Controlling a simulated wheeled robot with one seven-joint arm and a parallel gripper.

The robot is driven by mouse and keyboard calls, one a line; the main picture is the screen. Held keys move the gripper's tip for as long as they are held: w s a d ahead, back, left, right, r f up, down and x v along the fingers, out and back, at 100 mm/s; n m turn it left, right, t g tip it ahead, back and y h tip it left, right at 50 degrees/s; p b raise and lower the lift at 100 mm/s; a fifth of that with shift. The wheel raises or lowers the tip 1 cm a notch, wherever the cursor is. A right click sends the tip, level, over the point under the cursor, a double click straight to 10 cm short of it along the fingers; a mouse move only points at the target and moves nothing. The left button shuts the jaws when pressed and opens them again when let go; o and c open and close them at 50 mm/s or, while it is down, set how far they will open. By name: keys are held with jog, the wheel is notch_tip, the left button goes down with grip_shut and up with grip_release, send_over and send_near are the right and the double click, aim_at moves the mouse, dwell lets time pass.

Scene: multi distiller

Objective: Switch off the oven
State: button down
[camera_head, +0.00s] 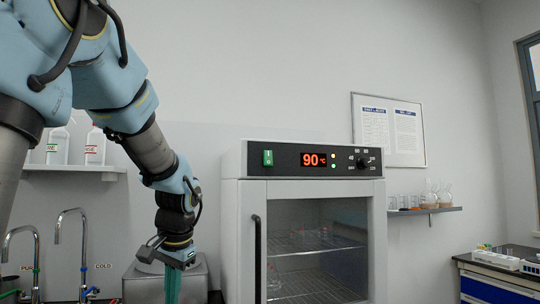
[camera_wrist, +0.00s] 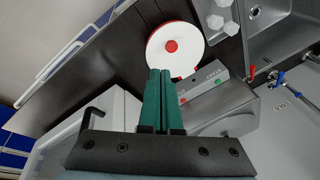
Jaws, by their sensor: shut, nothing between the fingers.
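The white oven (camera_head: 230,240) stands right of centre in the head view, its glass door (camera_head: 318,245) closed. Its black panel has a green power switch (camera_head: 268,158) at the left, a lit display reading 90 °C (camera_head: 313,160) with small indicator lights beside it, and a round dial (camera_head: 362,161) at the right. My gripper (camera_head: 173,288) is left of the oven, pointing down, below the panel's height and apart from the switch. In the wrist view its green fingers (camera_wrist: 164,90) are together with nothing between them. The switch is not visible in the wrist view.
A grey device (camera_head: 140,288) is by my gripper; the wrist view shows a round white plate with a red centre (camera_wrist: 174,47) there. Sink taps (camera_head: 84,240) stand left. A bottle shelf (camera_head: 75,168) is above them. The space before the oven panel is clear.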

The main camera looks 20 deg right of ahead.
jog(key=w+d+r+m+t, duration=0.1)
jog(key=d+r+m, duration=0.3)
jog(key=d+r, duration=0.6)
jog(key=m+t+h+p, duration=0.1)
jog(key=m+t, duration=0.3)
jog(key=m, duration=0.2)
send_near(268, 158)
jog(key=s+r, duration=0.1)
jog(key=s, duration=0.6)
jog(key=shift+s+a, duration=0.1)
jog(key=shift+a, duration=0.05)
jog(key=x, duration=0.4)
jog(key=w+r+p+x, duration=0.1)
jog(key=x, duration=0.3)
jog(key=p+x, duration=0.1)
jog(key=x, duration=0.3)
jog(key=shift+w+r, duration=0.15)
jog(key=shift+w, duration=0.2)
jog(key=shift+w+d, duration=0.25)
jog(key=shift+w, duration=0.25)
